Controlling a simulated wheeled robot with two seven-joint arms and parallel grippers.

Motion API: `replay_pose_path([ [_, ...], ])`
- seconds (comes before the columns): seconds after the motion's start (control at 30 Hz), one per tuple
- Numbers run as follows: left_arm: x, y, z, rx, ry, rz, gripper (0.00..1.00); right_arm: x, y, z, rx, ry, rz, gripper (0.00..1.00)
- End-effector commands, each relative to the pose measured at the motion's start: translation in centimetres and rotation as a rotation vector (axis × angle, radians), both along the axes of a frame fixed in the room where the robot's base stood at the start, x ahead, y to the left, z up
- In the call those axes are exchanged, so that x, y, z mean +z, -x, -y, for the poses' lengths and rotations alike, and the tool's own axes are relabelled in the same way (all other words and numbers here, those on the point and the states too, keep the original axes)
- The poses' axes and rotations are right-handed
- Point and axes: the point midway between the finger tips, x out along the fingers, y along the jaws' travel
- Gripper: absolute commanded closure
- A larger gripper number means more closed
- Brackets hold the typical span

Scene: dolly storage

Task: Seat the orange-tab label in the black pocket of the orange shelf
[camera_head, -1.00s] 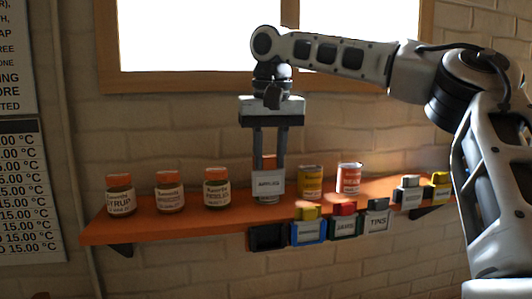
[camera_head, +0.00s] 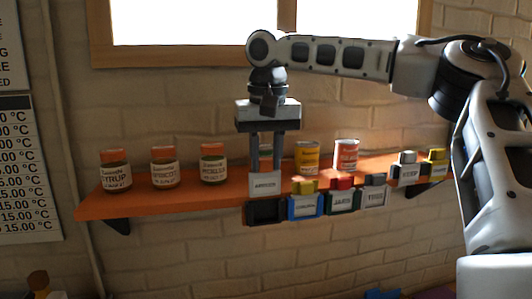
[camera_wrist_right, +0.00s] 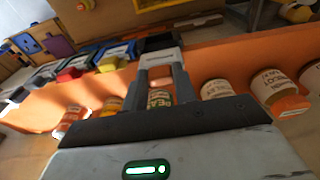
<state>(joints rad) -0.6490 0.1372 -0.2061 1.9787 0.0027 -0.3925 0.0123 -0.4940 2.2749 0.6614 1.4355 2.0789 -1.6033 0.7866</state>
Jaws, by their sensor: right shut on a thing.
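The white label (camera_head: 264,186), printed with what looks like APPLES, is upright in my right gripper (camera_head: 265,168), which is shut on its top. Its orange tab is mostly hidden between the fingers. The black pocket (camera_head: 265,213) hangs on the front edge of the orange shelf (camera_head: 150,203). The label's lower edge is right at the pocket's top; I cannot tell whether it has entered. The right wrist view shows the fingers (camera_wrist_right: 162,73) with the white label (camera_wrist_right: 160,56) beyond them, in line with the black pocket (camera_wrist_right: 157,42). My left gripper is not in view.
A can (camera_wrist_right: 160,98) is close behind the fingers. A blue pocket (camera_head: 305,207) with a label adjoins the black one.

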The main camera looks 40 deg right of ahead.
Motion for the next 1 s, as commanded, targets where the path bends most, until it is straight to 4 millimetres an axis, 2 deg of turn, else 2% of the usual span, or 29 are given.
replay_pose_path([
  [0.43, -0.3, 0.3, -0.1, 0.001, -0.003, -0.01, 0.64, -0.1, 0.0, 0.0, 0.0, 0.0, 0.0, 0.96],
  [1.0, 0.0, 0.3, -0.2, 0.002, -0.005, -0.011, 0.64, -2.1, 0.0, 0.0, 0.001, -0.001, -0.002, 0.96],
])
